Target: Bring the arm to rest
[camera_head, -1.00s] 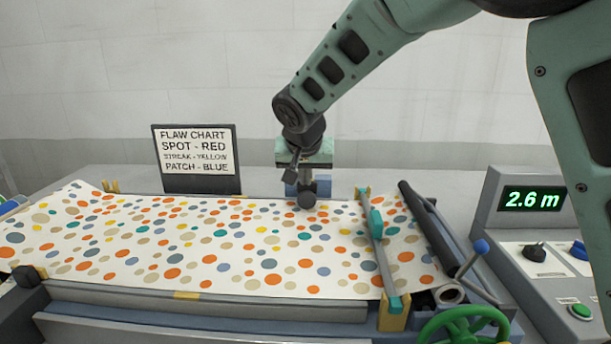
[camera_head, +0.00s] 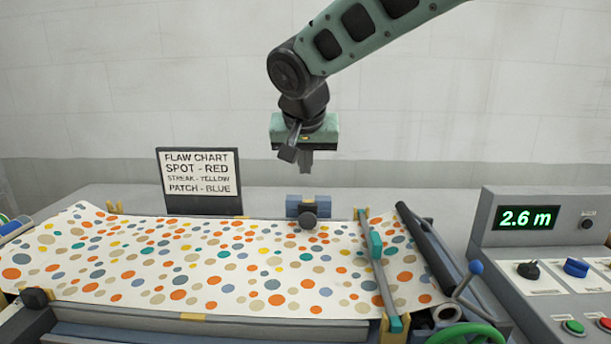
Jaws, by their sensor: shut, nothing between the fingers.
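My gripper (camera_head: 306,172) hangs pointing down in the upper middle of the head view, below its green mount. Its fingers are together with nothing between them. It is in the air above a small blue block with a dark round knob (camera_head: 308,212) at the back edge of the press, with a gap between them. My arm comes in from the upper right and bends down at the wrist.
Dotted sheet (camera_head: 200,265) covers the press bed. A flaw chart sign (camera_head: 200,180) stands behind it. A teal-handled crossbar (camera_head: 378,270) and dark roller (camera_head: 430,250) lie right, near a control console (camera_head: 545,270) reading 2.6 m. Air around my gripper is clear.

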